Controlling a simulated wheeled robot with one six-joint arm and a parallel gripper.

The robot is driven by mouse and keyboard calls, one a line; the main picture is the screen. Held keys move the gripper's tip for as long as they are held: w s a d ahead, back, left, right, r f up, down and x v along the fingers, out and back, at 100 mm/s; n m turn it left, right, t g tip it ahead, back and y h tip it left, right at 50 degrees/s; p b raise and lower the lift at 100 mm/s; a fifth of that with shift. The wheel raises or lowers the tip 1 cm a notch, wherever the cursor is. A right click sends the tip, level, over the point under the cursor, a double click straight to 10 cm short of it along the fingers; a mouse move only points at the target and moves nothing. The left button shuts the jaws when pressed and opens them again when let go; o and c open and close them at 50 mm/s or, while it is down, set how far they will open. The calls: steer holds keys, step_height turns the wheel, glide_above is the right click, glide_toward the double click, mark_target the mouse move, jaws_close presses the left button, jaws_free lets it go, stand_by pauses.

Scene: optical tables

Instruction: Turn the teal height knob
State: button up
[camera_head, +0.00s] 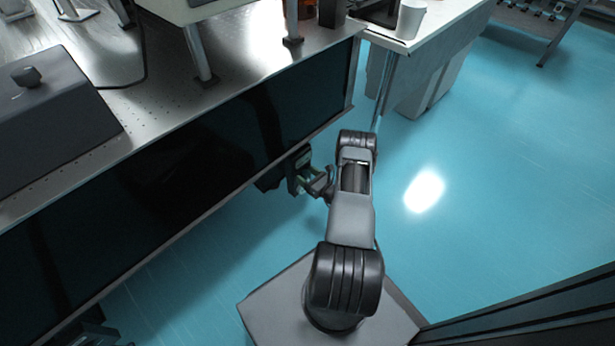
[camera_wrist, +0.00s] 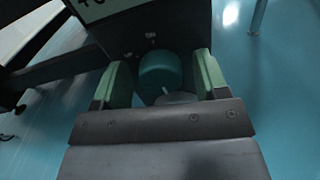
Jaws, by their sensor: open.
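The teal height knob (camera_wrist: 160,70) is a short round knob on the face of a dark box (camera_wrist: 150,32) with a pale label at its upper left. In the wrist view my gripper (camera_wrist: 161,78) is open, with one green finger pad on each side of the knob. A gap shows between the knob and each pad. In the head view my gripper (camera_head: 318,184) is low beside the dark side of the optical table (camera_head: 225,75); I cannot make out the knob there.
A grey box with a black handle (camera_head: 52,88) sits on the table at left. A white cup (camera_head: 410,18) stands on the bench at the top. Dark bars (camera_wrist: 45,62) cross the left of the wrist view. The blue floor (camera_head: 490,170) at right is clear.

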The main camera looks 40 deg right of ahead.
steer(key=shift+c, duration=0.3)
steer(key=c, duration=0.9)
steer(key=shift+o, duration=0.2)
steer(key=n+b, duration=0.1)
steer(key=n, duration=0.4)
steer(key=shift+n+b, duration=0.35)
steer(key=shift+n, duration=0.05)
steer(key=n+b, duration=0.1)
steer(key=n, duration=0.5)
steer(key=shift+a, duration=0.1)
steer(key=o, duration=0.9)
